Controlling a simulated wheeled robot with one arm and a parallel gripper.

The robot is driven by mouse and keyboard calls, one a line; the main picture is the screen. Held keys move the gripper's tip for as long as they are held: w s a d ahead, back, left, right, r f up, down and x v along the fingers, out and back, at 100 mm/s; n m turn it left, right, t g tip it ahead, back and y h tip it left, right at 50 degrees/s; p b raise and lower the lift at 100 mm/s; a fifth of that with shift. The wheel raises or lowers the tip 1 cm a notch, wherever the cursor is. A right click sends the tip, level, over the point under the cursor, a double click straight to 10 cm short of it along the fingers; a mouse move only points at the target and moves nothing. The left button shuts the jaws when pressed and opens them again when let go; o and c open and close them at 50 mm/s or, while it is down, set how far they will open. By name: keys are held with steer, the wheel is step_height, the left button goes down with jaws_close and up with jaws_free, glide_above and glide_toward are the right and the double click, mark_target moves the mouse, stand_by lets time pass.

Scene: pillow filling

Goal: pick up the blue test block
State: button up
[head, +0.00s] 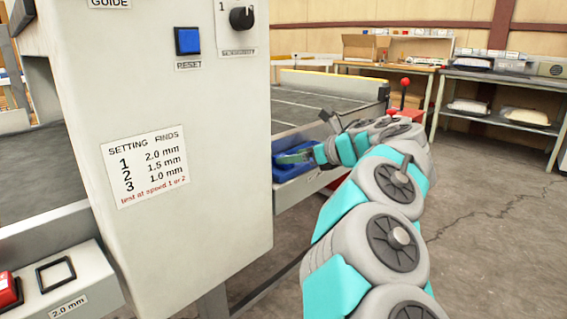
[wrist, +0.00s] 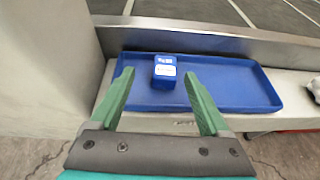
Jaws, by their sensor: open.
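The blue test block (wrist: 164,72) has a white label and stands in the left part of a blue tray (wrist: 235,88) in the wrist view. My gripper (wrist: 160,85) is open, with its two green fingers on either side of the block in the picture. I cannot tell how far the fingertips are from the block. In the head view my gripper (head: 292,157) is small, over the blue tray (head: 285,172) beside the machine. The block cannot be made out there.
A tall grey machine housing (head: 160,120) with a blue reset button (head: 188,41) stands close on the left. A conveyor belt (head: 310,103) runs behind the tray. A red-knobbed lever (head: 404,88) stands past my arm. Workbenches (head: 500,78) stand at the back; the floor at right is clear.

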steer(key=shift+w+d+x, duration=0.15)
steer(key=shift+x, duration=1.15)
steer(key=shift+w+d+x, duration=0.15)
steer(key=shift+x, duration=1.1)
jaws_close()
